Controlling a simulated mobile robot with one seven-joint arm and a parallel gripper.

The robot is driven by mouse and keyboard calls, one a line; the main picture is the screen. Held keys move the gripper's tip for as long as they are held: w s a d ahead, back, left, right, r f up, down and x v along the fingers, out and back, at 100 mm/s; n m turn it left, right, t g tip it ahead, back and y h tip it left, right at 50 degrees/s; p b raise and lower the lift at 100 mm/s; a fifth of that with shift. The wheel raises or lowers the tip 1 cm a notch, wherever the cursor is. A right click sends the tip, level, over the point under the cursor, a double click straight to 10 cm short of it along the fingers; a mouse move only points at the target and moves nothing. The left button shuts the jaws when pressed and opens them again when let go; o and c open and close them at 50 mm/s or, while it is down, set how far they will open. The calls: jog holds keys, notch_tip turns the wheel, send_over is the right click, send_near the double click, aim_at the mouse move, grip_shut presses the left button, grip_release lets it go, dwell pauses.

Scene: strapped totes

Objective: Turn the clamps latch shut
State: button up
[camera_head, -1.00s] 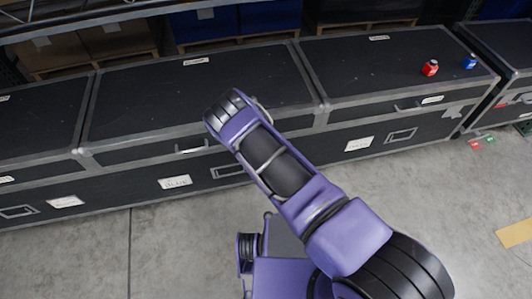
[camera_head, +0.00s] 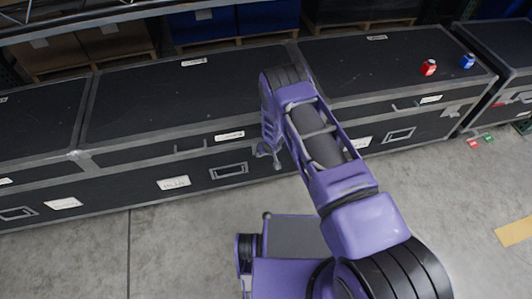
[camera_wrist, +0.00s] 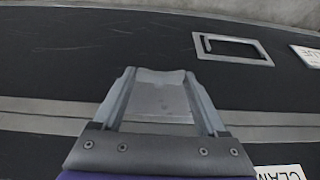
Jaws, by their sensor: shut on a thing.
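The clamps case is the long black case (camera_head: 135,120) in the middle of the row, with grey metal edging. Its white lid label (camera_head: 229,135) shows in the head view; part of it, reading "CLAM", shows in the wrist view (camera_wrist: 280,172). My gripper (camera_head: 268,150) is at the case's front face, near its right end, below the lid edge. In the wrist view my gripper (camera_wrist: 158,75) has its two fingers on either side of a grey metal latch plate (camera_wrist: 160,102), shut on it. The latch lies across the grey seam strips. In the head view my arm and gripper hide the latch.
A recessed handle (camera_wrist: 232,48) is beside the gripper. Open concrete floor (camera_head: 180,245) lies in front.

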jog(key=shift+s, duration=0.1)
jog(key=o, duration=1.3)
jog(key=shift+r, duration=0.1)
jog(key=p+v, duration=0.3)
jog(key=v, duration=1.4)
jog(key=shift+r, duration=0.15)
